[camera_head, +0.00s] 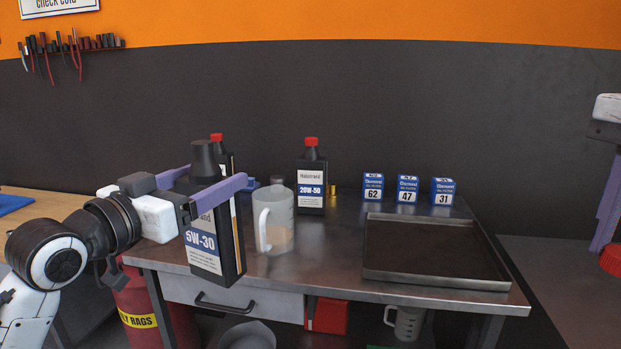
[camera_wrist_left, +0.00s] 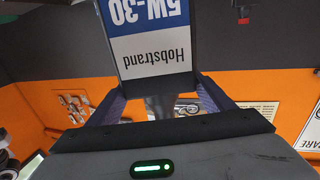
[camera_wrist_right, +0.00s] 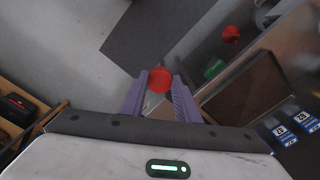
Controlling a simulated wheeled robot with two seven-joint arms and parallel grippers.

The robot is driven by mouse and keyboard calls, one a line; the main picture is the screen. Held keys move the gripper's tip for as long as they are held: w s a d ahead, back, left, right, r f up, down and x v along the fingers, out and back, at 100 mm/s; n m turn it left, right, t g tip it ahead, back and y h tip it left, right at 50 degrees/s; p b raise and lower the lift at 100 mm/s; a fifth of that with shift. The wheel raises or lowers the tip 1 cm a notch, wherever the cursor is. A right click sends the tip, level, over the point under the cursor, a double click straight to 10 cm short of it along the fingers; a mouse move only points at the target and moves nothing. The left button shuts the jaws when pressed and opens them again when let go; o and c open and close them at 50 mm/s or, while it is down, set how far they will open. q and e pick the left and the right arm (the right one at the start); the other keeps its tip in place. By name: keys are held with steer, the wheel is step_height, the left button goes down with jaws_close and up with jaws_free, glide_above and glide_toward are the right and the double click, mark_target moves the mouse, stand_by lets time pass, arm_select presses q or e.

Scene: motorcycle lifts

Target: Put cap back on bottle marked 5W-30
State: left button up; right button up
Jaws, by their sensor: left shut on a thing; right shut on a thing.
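The black 5W-30 bottle (camera_head: 212,262), with a white and blue label, is held upright in front of the bench. My left gripper (camera_head: 213,188) is shut on its upper body, one purple finger on each side. Its dark neck shows on top with no red cap on it. In the left wrist view the bottle's label (camera_wrist_left: 153,45) appears upside down between the fingers. A red cap (camera_head: 611,260) is at the right edge, at the tip of my right gripper (camera_head: 606,215). In the right wrist view the red cap (camera_wrist_right: 160,79) sits between the two purple fingertips, which are shut on it.
The metal bench (camera_head: 330,250) carries a 20W-50 bottle (camera_head: 312,175) with red cap, another red-capped bottle behind the held one, a jug (camera_head: 275,222), filter boxes (camera_head: 407,190) and a shallow tray (camera_head: 435,283). A red rag bin (camera_head: 150,315) stands below left.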

arm_select(q)
steer(key=s+a+f+n+t+y, duration=0.1)
steer(key=s+f+y, duration=0.3)
steer(key=s+f, duration=0.8)
steer(key=s+a+f+n+t+y, duration=0.1)
steer(key=s+a+f+n+y, duration=0.1)
steer(key=s+f, duration=0.9)
steer(key=shift+s+a+f+n+y, duration=0.35)
steer(key=shift+f+n+y, duration=0.6)
steer(key=shift+n, duration=0.15)
